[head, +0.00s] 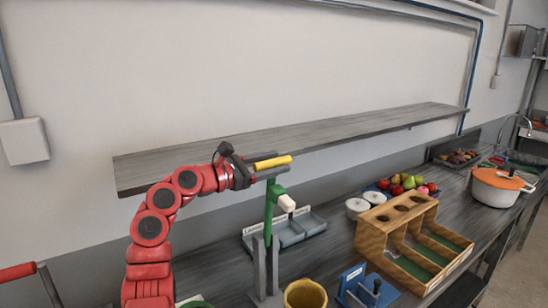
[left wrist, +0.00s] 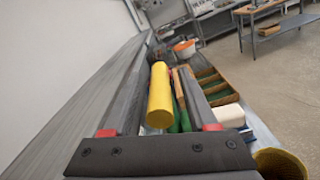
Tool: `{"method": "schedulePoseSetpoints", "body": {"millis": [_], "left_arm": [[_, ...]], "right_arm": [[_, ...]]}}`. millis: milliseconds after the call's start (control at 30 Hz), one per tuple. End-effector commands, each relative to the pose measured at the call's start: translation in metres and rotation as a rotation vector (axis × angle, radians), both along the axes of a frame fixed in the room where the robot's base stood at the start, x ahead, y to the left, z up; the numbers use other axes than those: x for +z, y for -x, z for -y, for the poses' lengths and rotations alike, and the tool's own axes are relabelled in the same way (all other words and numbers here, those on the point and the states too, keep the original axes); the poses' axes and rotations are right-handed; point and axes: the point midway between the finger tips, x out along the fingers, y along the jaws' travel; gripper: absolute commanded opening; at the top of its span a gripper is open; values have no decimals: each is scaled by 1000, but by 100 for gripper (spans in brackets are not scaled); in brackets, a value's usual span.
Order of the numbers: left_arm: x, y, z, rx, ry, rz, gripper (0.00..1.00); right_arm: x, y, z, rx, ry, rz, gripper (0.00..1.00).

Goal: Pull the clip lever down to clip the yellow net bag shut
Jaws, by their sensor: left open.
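The clip lever's yellow handle (head: 274,163) points right at the top of a green arm (head: 270,205) on a dark grey stand (head: 265,265). My left gripper (head: 268,166) is open, with its fingers on either side of the yellow handle. In the left wrist view, the handle (left wrist: 160,95) lies lengthwise between the two fingers; I cannot tell if they touch it. A white block (head: 286,202) sits on the green arm. What looks like the yellow net bag (head: 305,294) is below right of the stand, cut by the bottom edge. My right gripper is not in view.
A grey wall shelf (head: 350,131) runs close behind the gripper. Grey labelled trays (head: 290,234) stand behind the clip stand. A blue device (head: 356,288) and a wooden compartment box (head: 376,245) stand to the right, with white jars, fruit and an orange-lidded pot (head: 494,187) beyond.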

Motion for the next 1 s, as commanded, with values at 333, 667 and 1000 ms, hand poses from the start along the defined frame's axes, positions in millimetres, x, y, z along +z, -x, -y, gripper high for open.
{"method": "schedulePoseSetpoints", "body": {"millis": [333,667,1000], "left_arm": [[-1,-2,2,-1,-1,-1,53],[-1,-2,2,0,-1,-1,0],[-1,-2,2,0,-1,-1,0]], "right_arm": [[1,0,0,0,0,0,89],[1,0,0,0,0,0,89],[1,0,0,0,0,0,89]]}}
